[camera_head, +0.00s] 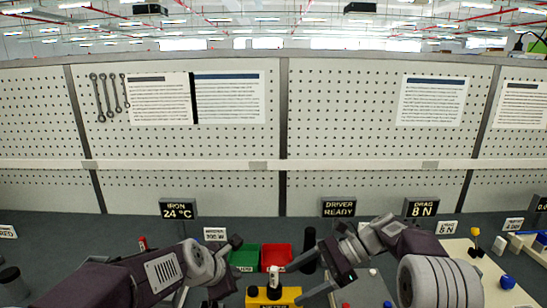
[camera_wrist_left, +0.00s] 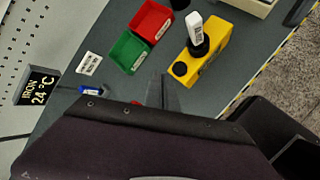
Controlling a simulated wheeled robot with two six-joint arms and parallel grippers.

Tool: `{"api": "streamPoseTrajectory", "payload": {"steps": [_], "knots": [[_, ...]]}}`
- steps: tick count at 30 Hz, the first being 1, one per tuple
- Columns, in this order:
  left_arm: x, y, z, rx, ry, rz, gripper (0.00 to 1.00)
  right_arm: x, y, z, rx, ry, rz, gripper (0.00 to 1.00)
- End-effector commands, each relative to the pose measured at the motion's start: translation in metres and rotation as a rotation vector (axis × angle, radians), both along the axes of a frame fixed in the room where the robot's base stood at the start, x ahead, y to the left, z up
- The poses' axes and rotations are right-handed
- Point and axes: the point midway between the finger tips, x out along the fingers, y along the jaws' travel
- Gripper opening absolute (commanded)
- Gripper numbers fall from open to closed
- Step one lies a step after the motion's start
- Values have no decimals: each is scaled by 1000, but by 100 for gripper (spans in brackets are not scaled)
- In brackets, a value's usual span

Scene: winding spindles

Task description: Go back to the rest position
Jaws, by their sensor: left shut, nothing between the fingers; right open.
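My left gripper (camera_head: 224,287) is low at the centre left in the head view, partly hidden by its own arm. In the left wrist view its thin grey fingers (camera_wrist_left: 163,92) are shut with nothing between them, over bare table beside the green bin. No object is seen in either gripper.
A green bin (camera_head: 245,257) and a red bin (camera_head: 276,256) stand side by side. A yellow block (camera_head: 285,298) holds a white-topped dark tool (camera_wrist_left: 196,30). An iron display (camera_head: 178,209) stands behind on the left. A pegboard wall (camera_head: 220,145) closes the back.

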Motion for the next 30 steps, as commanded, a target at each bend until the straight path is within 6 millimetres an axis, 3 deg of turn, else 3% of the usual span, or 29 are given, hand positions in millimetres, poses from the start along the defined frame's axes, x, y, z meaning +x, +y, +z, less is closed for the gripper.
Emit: {"api": "streamPoseTrajectory", "payload": {"steps": [1, 5, 9, 13, 15, 19, 30], "knots": [[-14, 10, -5, 53, 33, -37, 0, -24, 10, 11, -71, -22, 41, 75], [-59, 33, -37, 262, 112, -262, 0, -87, 7, -7, -304, -145, 180, 75], [-126, 57, -75, 529, 200, -713, 0, -160, -37, -52, -585, -380, 470, 75], [-185, 72, -106, 729, 225, -1261, 0, -203, -91, -100, -758, -615, 835, 75], [-200, 76, -112, 792, 205, -1491, 0, -207, -106, -116, -788, -708, 989, 75], [-205, 79, -114, 864, 146, -1729, 0, -184, -113, -117, -828, -862, 1115, 75], [-204, 78, -113, 883, 120, -1791, 0, -182, -112, -117, -823, -883, 1140, 75]]}}
